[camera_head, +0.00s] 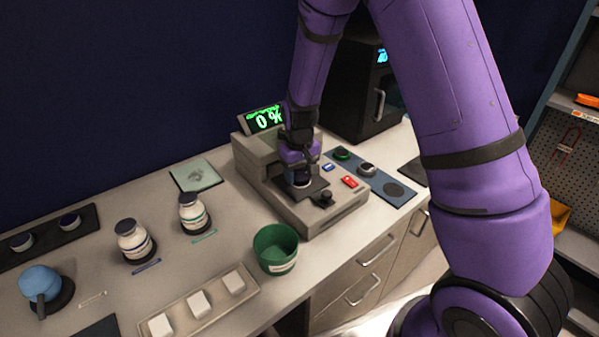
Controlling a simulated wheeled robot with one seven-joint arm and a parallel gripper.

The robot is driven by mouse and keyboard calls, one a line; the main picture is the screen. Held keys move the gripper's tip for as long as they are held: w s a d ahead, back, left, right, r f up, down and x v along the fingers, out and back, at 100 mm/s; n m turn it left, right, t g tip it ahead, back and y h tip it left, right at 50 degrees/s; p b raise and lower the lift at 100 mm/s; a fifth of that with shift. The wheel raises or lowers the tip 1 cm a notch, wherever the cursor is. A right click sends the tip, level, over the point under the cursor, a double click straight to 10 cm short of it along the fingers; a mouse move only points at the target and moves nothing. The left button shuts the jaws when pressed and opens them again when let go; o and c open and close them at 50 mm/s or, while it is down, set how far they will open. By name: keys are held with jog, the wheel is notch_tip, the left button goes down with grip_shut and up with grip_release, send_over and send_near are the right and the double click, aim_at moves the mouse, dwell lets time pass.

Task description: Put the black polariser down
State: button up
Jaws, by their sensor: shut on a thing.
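My gripper (299,173) points down over the stage of a grey bench instrument (335,213). It is shut on a small dark piece (302,182), which I take to be the black polariser. The piece is at or just above the instrument's dark stage plate; I cannot tell whether it touches. My gripper hides most of it. The instrument's tilted display (265,118) reads "0 %" in green. A small black knob (323,198) stands at the front of the instrument.
A blue-grey strip (378,182) with small round parts lies right of the instrument. A green cup (276,249) stands at its front left. Two white jars (131,238) and (193,211), a blue jug (40,283) and a tray with white blocks (210,312) occupy the left bench. A black cabinet (360,95) stands behind.

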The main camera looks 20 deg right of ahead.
aim_at(300, 175)
jog(key=shift+f, duration=0.1)
jog(key=o, duration=0.9)
jog(key=s+d+r+t, duration=0.1)
jog(key=s+r, duration=0.2)
jog(key=r, duration=0.7)
jog(key=s+d+r, duration=0.1)
jog(key=s+r, duration=0.1)
jog(key=r, duration=0.8)
jog(key=s+d+r+t, duration=0.1)
jog(key=s+r, duration=0.3)
jog(key=s, duration=0.4)
jog(key=s+d+r+m+t, duration=0.1)
jog(key=s+r, duration=0.3)
jog(key=s, duration=0.4)
jog(key=s+d+r+t, duration=0.2)
jog(key=s+d+r, duration=0.1)
jog(key=s, duration=0.5)
jog(key=shift+s+r+m, duration=0.4)
jog(key=shift+r, duration=0.2)
